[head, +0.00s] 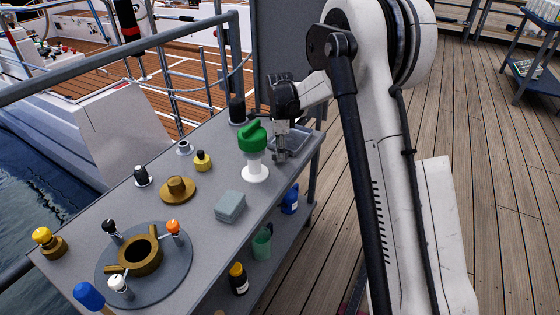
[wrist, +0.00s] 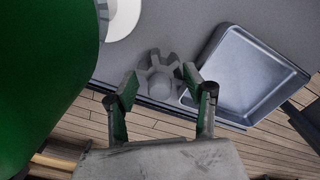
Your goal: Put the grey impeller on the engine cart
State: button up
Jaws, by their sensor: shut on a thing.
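The grey impeller (wrist: 163,76), a hub with several stubby vanes, sits between my gripper's fingertips (wrist: 160,82) in the wrist view. My gripper (head: 281,143) is shut on it at the far right end of the bench, beside the grey tray. In the head view the impeller (head: 280,156) is small and partly covered by the fingers. I cannot tell whether it touches the bench top or hangs just above it. A blue two-level cart (head: 522,78) stands on the deck at the upper right; I cannot tell whether it is the engine cart.
A green-topped white device (head: 253,150) stands close left of my gripper; its green part (wrist: 40,80) fills the wrist view's left. The tray (wrist: 250,72) lies to the right. The bench (head: 205,255) also holds a brass flange (head: 178,190), grey block (head: 230,206) and knobs. The deck (head: 490,190) is clear.

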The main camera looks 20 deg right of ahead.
jog(key=o, duration=1.6)
jog(key=shift+c, duration=0.2)
jog(key=shift+r, duration=0.1)
notch_tip(320, 180, up, 12)
